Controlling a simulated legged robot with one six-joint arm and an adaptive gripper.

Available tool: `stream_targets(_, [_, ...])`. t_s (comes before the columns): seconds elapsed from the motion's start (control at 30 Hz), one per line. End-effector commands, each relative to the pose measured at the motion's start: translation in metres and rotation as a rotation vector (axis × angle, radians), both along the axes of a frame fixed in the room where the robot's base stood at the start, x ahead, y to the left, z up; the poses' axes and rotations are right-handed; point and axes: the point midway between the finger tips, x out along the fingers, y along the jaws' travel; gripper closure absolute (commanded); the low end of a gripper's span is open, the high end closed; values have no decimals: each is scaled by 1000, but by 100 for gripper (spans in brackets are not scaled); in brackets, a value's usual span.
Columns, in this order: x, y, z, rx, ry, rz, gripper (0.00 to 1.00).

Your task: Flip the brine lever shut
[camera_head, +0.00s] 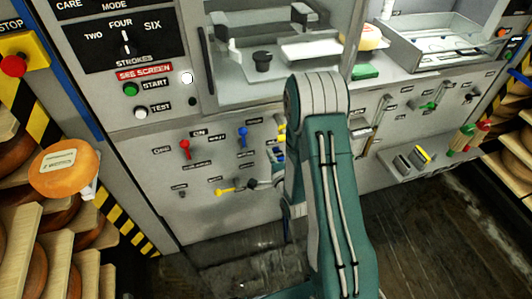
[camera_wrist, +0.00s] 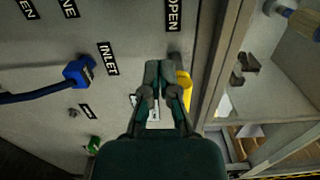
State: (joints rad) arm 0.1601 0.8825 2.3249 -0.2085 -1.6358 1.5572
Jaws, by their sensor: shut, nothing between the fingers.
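A yellow lever (camera_wrist: 184,88) stands beside the right finger of my gripper (camera_wrist: 162,72) in the wrist view, below a label reading OPEN. It is partly hidden by the finger, and I cannot tell whether they touch. A yellow piece (camera_head: 282,130) shows at the left edge of my arm in the head view, likely the same lever. No brine label is readable. My gripper is shut and empty, close to the panel; in the head view it is mostly hidden by my arm.
Left of my gripper, a blue plug (camera_wrist: 78,71) with a cable sits by the INLET label. The panel also carries a red lever (camera_head: 185,147), a blue lever (camera_head: 243,134) and a yellow handle (camera_head: 225,190). A panel edge (camera_wrist: 217,60) runs at the right.

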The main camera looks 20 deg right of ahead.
Motion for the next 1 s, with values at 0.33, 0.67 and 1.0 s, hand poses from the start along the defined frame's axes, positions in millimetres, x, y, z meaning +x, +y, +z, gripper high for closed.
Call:
stream_targets(0.33, [67, 4, 0, -1, -3, 1, 100])
stream_targets(0.67, [80, 40, 0, 0, 1, 2, 100])
stream_targets(1.0, [81, 43, 0, 0, 1, 1, 100])
